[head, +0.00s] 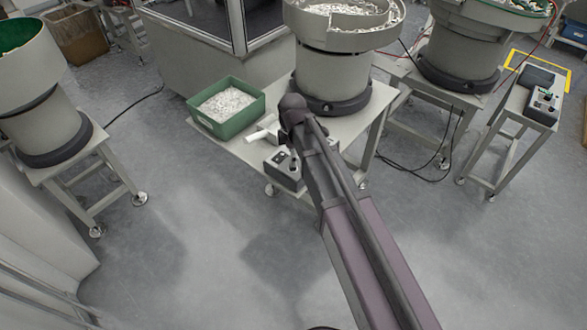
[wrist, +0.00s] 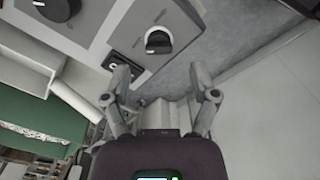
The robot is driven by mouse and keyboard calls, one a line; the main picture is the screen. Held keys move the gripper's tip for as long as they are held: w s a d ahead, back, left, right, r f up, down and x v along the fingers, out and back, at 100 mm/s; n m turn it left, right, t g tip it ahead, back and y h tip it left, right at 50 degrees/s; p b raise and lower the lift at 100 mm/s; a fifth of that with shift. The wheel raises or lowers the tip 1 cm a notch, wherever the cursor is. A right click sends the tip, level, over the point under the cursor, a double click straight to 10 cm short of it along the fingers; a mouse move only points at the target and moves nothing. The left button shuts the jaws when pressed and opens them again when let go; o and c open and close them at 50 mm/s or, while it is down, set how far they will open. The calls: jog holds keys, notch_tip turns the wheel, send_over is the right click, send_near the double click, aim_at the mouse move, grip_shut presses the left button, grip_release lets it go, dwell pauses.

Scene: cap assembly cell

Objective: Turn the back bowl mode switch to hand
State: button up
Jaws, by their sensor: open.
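A grey control box (head: 284,172) sits on the stand of the middle bowl feeder (head: 345,75); it also fills the top of the wrist view (wrist: 110,35). On it are a round selector knob (wrist: 158,40) with a white top and dark lower edge, a larger dark dial (wrist: 58,8) and a small black rocker switch (wrist: 122,66). Labels are not readable, so I cannot tell which control is the mode switch. My gripper (wrist: 163,82) is open and empty, its fingers just below the selector knob in the picture, apart from it. In the head view my arm hides the gripper.
A green bin (head: 226,107) of small white parts stands left of the box, with a white cylinder (head: 262,133) beside it. Another feeder (head: 40,110) stands left. At right, a feeder (head: 465,50) and a small stand (head: 520,115) with another control box. Floor in front is clear.

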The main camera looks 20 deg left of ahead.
jog(key=shift+f+b, duration=1.9)
jog(key=shift+f, duration=0.25)
jog(key=shift+c, duration=0.2)
grip_shut()
